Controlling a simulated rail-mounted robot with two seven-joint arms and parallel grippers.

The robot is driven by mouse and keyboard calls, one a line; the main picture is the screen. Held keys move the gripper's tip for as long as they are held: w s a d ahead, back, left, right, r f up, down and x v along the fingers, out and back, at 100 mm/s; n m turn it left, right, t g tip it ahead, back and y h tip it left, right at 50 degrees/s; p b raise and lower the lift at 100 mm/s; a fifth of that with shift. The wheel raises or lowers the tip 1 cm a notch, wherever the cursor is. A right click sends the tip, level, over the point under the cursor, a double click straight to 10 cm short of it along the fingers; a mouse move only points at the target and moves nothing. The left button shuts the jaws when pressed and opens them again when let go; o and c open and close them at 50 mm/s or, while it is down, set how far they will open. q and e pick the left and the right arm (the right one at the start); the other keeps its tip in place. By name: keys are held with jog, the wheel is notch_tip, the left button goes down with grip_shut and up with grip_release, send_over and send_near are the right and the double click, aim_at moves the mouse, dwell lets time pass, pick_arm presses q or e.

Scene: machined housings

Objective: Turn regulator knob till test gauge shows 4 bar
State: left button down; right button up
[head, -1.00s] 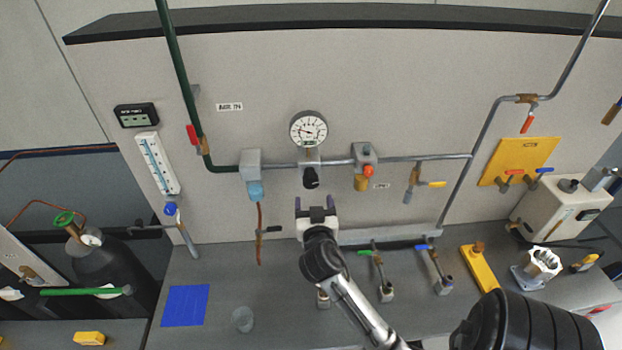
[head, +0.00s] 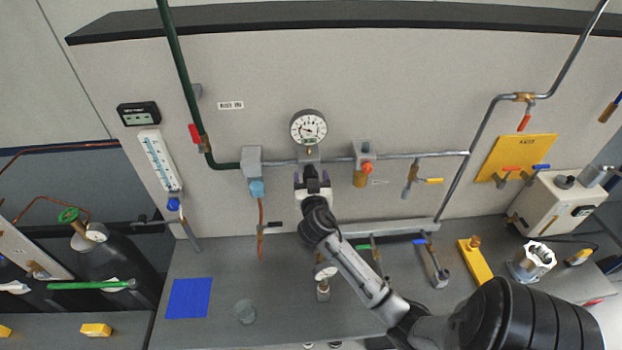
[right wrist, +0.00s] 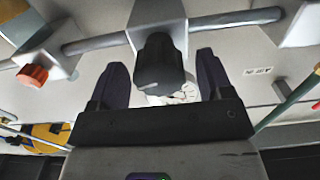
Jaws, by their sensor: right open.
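The black regulator knob (head: 310,171) sits on a grey block on the wall pipe, below a round white dial gauge (head: 309,127). The gauge's needle is too small to read surely. A second small gauge (head: 325,271) stands on the bench, partly behind my arm; I cannot tell which one is the test gauge. My right gripper (head: 312,182) is open at the knob. In the right wrist view, the knob (right wrist: 160,65) lies between the two spread fingers (right wrist: 162,82), with gaps on both sides. My left gripper is not in view.
On the same pipe are a light-blue-bottomed filter (head: 256,187) on the left and a block with an orange-red cap (head: 366,167) on the right. A blue mat (head: 188,298) and a clear cup (head: 245,312) lie on the bench. Valves with coloured handles stand at the right.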

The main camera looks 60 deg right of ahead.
jog(key=c, duration=0.9)
jog(key=shift+f+m+b, duration=0.15)
jog(key=shift+m+b, duration=0.15)
jog(key=shift+b, duration=0.35)
jog(key=m+b, duration=0.3)
jog(key=shift+m+b, duration=0.95)
jog(key=shift+m, duration=0.25)
jog(key=shift+s+m+b, duration=0.1)
jog(key=shift+m+b, duration=0.35)
jog(key=shift+m, duration=1.05)
